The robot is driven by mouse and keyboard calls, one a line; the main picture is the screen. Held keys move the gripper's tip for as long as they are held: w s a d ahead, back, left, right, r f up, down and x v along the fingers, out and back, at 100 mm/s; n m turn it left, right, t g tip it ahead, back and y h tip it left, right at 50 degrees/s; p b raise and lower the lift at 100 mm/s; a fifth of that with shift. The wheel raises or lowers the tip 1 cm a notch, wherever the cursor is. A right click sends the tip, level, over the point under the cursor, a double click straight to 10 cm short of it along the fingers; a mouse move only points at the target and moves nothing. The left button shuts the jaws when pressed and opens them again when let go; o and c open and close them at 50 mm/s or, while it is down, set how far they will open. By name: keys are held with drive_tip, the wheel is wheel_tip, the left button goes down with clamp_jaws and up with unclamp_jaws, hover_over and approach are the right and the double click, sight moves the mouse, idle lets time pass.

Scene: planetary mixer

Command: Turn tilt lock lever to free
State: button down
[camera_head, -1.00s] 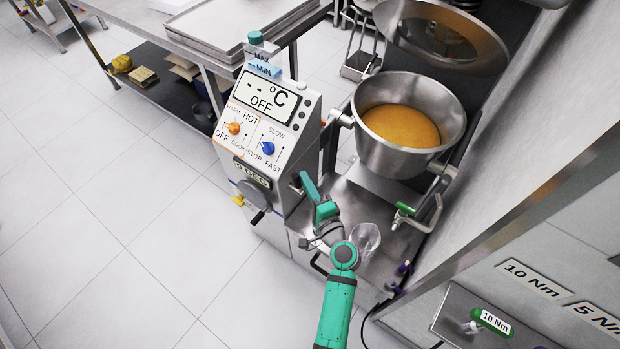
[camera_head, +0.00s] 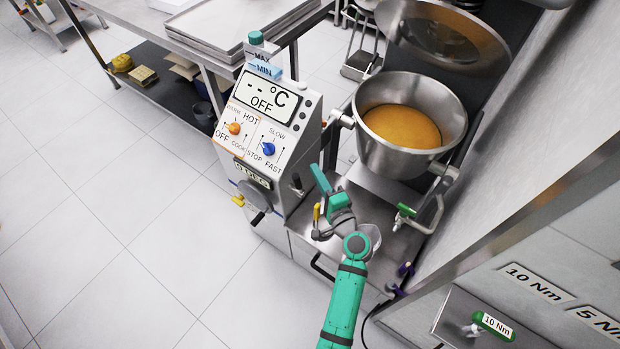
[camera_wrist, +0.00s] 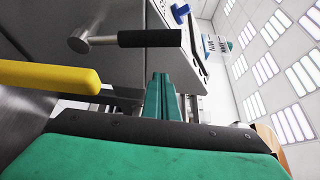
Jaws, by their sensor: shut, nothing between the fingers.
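A lever with a yellow handle (camera_head: 317,212) stands about upright just left of my gripper, at the side of the mixer's control console. In the wrist view the yellow handle (camera_wrist: 50,75) reaches in from the left. A shorter lever with a black grip (camera_head: 297,184) sits on the console's right side; its black grip (camera_wrist: 150,38) also shows in the wrist view. I cannot tell from any label which one is the tilt lock. My gripper (camera_head: 318,172) is shut and empty, its fingertips to the right of the black grip. The fingers (camera_wrist: 162,78) are together and apart from both levers.
The console (camera_head: 262,125) stands left of my gripper. The steel bowl (camera_head: 385,150) with orange contents is behind and to the right. A green-handled tap (camera_head: 406,210) is to the right. A clear cup (camera_head: 375,234) is partly hidden by my arm.

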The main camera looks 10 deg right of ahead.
drive_tip(key=f+v, duration=0.1)
drive_tip(key=v, duration=0.9)
drive_tip(key=shift+f, duration=0.1)
